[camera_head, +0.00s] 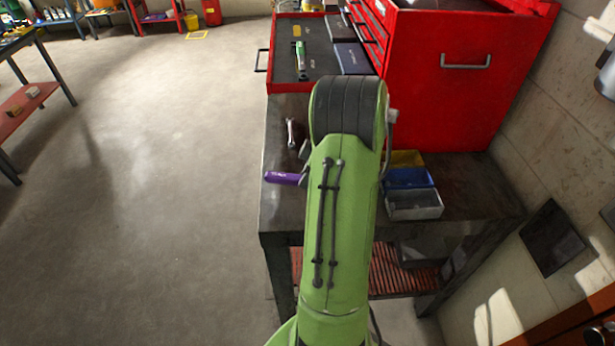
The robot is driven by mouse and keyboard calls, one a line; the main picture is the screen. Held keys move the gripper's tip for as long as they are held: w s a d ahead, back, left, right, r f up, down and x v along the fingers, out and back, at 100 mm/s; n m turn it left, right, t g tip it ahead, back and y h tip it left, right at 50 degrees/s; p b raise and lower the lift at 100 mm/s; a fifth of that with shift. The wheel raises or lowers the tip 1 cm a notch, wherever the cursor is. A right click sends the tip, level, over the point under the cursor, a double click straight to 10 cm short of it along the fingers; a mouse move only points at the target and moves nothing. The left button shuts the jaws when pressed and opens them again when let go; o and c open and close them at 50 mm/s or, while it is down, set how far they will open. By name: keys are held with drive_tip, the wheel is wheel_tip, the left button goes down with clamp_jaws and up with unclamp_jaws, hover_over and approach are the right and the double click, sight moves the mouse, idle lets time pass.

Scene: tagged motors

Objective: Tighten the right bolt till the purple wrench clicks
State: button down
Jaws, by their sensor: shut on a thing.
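A purple wrench (283,178) shows at the left of my green arm, above the left edge of the dark workbench (283,218). Its handle points left, and its other end is hidden behind the arm. Small grey parts show beside the arm there, too small to tell what they are. My gripper is hidden behind my own arm, so its hold on the wrench cannot be seen. The right bolt and the motor are also hidden.
A silver wrench (291,133) lies on the bench behind the purple one. A red tool chest (465,95) with an open drawer (283,87) stands at the back. Yellow, blue (408,178) and grey bins (414,205) sit right of my arm.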

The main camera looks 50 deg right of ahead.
drive_tip(key=shift+w+d+r+m+h+p, duration=0.1)
drive_tip(key=shift+w+d+m+h+p, duration=0.15)
drive_tip(key=shift+d+m, duration=0.4)
drive_tip(key=shift+w+d+m+h+p, duration=0.1)
drive_tip(key=shift+w+d+m+h, duration=0.1)
drive_tip(key=shift+d+m, duration=0.4)
drive_tip(key=shift+w+d+m+t+h, duration=0.2)
drive_tip(key=shift+d+m+t+h, duration=0.15)
drive_tip(key=shift+d+m, duration=0.85)
drive_tip(key=shift+d, duration=0.1)
drive_tip(key=shift+d+m+h, duration=0.4)
drive_tip(key=shift+d+m, duration=0.35)
